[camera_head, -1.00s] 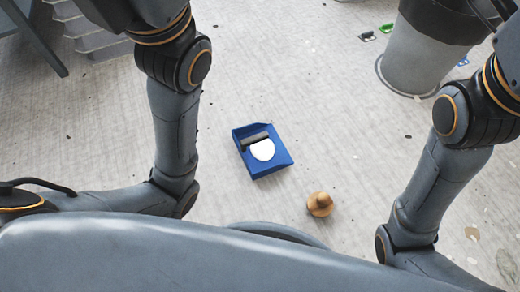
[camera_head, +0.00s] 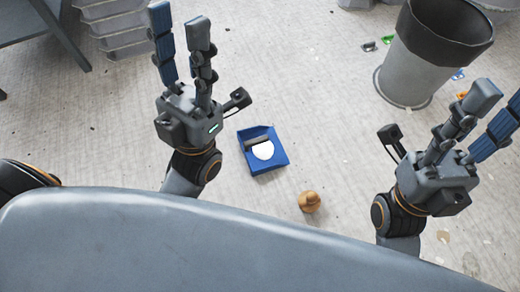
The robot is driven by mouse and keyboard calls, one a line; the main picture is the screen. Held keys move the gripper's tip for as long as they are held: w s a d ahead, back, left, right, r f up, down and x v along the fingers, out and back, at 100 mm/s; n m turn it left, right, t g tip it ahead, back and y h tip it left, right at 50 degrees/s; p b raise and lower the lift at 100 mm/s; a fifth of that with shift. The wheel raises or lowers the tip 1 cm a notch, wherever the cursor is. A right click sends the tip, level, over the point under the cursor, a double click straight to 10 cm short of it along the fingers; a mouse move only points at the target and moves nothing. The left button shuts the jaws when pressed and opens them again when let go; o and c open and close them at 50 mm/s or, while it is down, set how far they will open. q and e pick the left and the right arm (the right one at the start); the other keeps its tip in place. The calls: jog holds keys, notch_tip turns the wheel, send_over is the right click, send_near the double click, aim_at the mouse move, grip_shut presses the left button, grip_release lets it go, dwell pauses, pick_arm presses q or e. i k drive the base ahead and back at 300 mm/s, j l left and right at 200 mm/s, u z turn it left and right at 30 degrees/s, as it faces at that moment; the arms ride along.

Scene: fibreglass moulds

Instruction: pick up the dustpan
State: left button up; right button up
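A blue dustpan (camera_head: 278,157) lies on the floor near the middle of the picture. It has a dark bar at its back and a white rounded patch inside. My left gripper (camera_head: 179,22) is raised to the left of the dustpan, with its fingers apart and nothing between them. My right gripper (camera_head: 501,98) is raised at the right edge, well away from the dustpan. Its fingers also stand apart and look empty; one fingertip runs close to the picture's edge. Neither gripper touches the dustpan.
A wooden knob-like piece (camera_head: 309,202) lies on the floor just below the dustpan. Stacked trays (camera_head: 112,28) and a table (camera_head: 30,35) are at upper left.

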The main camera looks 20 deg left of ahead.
aim_at(262, 151)
jog(key=l+u, duration=0.35)
jog(key=l, duration=0.35)
jog(key=l+u, duration=0.3)
jog(key=l, duration=0.4)
jog(key=k+l+u, duration=0.15)
jog(key=l+u, duration=0.2)
jog(key=l, duration=0.3)
jog(key=i+l+u, duration=0.4)
jog(key=l, duration=0.15)
jog(key=i+l+u, duration=0.2)
jog(key=l+u, duration=0.2)
jog(key=l, duration=0.25)
jog(key=i+l, duration=0.2)
jog(key=i+u, duration=0.05)
jog(key=i, duration=0.05)
